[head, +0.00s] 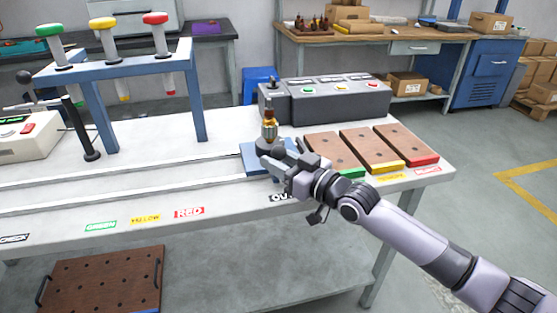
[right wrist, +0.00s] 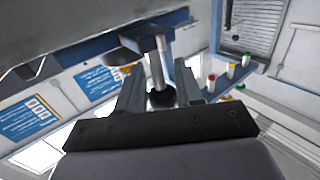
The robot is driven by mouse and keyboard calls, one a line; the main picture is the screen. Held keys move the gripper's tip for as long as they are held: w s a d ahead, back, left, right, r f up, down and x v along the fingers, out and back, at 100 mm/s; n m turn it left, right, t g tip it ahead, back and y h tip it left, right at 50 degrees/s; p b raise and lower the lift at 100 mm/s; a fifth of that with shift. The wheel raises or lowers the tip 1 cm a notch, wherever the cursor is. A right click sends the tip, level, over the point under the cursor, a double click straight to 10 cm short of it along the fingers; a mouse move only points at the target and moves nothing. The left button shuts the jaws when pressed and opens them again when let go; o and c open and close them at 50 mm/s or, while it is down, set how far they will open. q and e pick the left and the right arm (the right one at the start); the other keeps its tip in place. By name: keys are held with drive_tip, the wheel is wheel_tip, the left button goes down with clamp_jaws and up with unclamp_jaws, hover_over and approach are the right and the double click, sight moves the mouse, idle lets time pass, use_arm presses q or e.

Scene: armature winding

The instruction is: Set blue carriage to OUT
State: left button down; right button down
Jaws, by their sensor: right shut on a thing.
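The blue carriage (head: 252,160) sits at the right end of the pale rails, just behind the partly hidden OUT label (head: 281,197). An armature with a copper-coloured winding (head: 270,125) stands upright on it. My right gripper (head: 270,158) is at the carriage's front right side, covering part of it. In the right wrist view, my right gripper's fingers (right wrist: 160,95) are closed around a dark knob (right wrist: 160,99) on a metal rod, which appears to be the carriage's handle. My left gripper is out of view.
A blue stand (head: 120,65) with green, yellow and red handled tools straddles the rails at left. A dark control box (head: 325,100) stands behind the carriage. Several brown boards (head: 375,148) lie to the right. GREEN, YELLOW and RED (head: 189,212) labels line the front edge.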

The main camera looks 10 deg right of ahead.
drive_tip(key=c, duration=0.8)
unclamp_jaws()
drive_tip(key=shift+w+d+r, duration=0.1)
drive_tip(key=shift+d+r, duration=0.25)
drive_tip(key=shift+f, duration=0.15)
drive_tip(key=shift+a, duration=0.1)
drive_tip(key=v, duration=0.6)
drive_tip(key=shift+s+d, duration=0.35)
drive_tip(key=shift+s, duration=0.2)
